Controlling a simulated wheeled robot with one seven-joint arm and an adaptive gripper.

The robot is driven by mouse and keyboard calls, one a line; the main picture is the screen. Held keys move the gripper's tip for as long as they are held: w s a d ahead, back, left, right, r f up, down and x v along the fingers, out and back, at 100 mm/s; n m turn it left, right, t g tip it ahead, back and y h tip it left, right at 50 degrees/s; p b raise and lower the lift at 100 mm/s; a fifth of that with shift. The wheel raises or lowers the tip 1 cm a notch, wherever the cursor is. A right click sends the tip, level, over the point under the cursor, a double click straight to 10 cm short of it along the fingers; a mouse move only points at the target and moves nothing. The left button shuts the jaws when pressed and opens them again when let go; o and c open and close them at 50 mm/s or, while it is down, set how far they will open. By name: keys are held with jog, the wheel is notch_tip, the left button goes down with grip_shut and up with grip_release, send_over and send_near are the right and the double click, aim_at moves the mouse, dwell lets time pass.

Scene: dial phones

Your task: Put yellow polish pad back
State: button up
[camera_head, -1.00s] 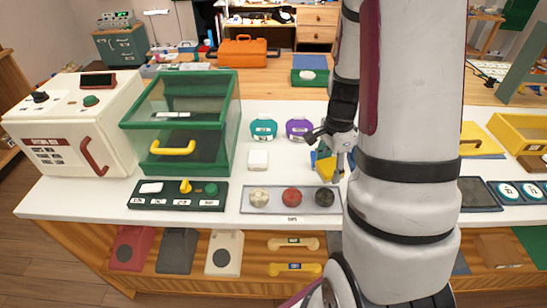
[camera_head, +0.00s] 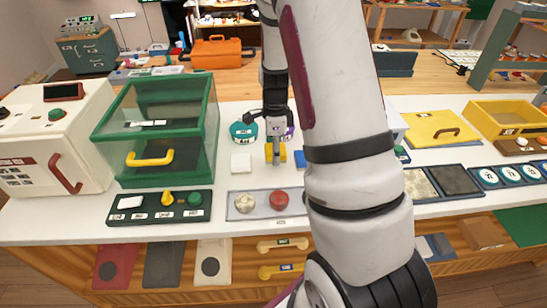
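The yellow polish pad (camera_head: 270,153) is at the tip of my gripper (camera_head: 276,150), with yellow showing on both sides of the grey finger. My gripper points down and looks shut on the pad; its far finger is hidden. The pad is at or just above the white tabletop, between a white square pad (camera_head: 241,163) on the left and a blue piece (camera_head: 300,158) on the right. I cannot tell whether it touches the table.
A teal round item (camera_head: 243,132) and a partly hidden purple one (camera_head: 289,134) lie behind. A grey tray (camera_head: 262,212) with cream and red knobs is in front. A green glass case (camera_head: 160,128) stands left. My arm blocks the centre right.

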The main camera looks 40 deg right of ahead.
jog(key=shift+w+a, duration=0.1)
jog(key=shift+w, duration=0.15)
jog(key=shift+f, duration=1.8)
jog(key=shift+f, duration=0.1)
jog(key=o, duration=1.1)
